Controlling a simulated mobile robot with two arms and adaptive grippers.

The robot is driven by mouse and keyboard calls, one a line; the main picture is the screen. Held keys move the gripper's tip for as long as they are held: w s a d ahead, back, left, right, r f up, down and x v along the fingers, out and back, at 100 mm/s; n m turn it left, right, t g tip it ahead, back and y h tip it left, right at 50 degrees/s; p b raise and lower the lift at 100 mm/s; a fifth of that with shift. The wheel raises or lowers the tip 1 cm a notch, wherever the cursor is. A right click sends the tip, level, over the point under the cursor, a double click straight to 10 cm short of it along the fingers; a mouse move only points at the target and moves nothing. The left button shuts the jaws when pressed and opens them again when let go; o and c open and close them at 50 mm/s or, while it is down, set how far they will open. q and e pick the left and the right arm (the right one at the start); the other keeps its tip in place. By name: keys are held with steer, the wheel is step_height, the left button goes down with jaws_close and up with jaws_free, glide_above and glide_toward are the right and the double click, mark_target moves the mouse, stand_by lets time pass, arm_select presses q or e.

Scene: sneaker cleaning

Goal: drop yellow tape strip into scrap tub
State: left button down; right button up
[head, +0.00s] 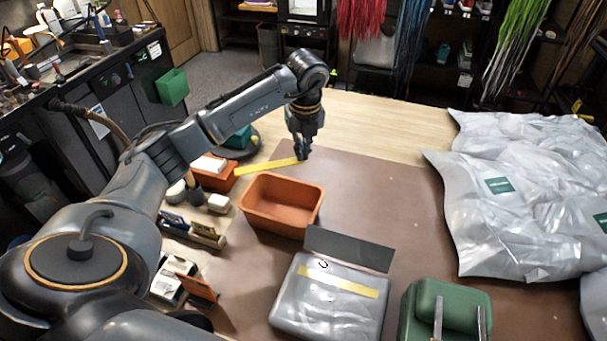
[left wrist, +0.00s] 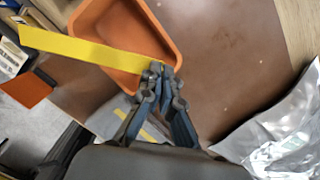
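My left gripper (head: 303,154) is shut on one end of a yellow tape strip (head: 266,166). The strip sticks out to the left, held behind the scrap tub in the head view. The orange scrap tub (head: 272,219) stands on the brown mat, looking empty. In the left wrist view the fingertips (left wrist: 161,72) pinch the strip (left wrist: 85,47), which crosses in front of the tub (left wrist: 158,32). Another yellow strip (head: 340,282) lies on a clear-wrapped grey package (head: 325,313). My right gripper is not in view.
Silvery bags (head: 535,205) cover the right side. A green case (head: 450,300) stands at the front right. A smaller orange box (head: 214,181) with a white block, brushes (head: 190,232) and small items line the left. The mat (head: 385,195) is clear right of the tub.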

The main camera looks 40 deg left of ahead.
arm_select(q)
steer(key=shift+s+f+b, duration=0.25)
steer(key=shift+f+b, duration=0.15)
steer(key=shift+f, duration=0.2)
step_height(320, 180, down, 4)
steer(key=b, duration=0.2)
steer(key=shift+f+b, duration=0.25)
steer(key=shift+b, duration=0.15)
steer(key=c, duration=1.4)
jaws_free()
steer(key=shift+c, duration=0.2)
step_height(320, 180, up, 12)
steer(key=s+d, duration=0.1)
steer(key=shift+d, duration=0.2)
steer(key=shift+f, duration=0.15)
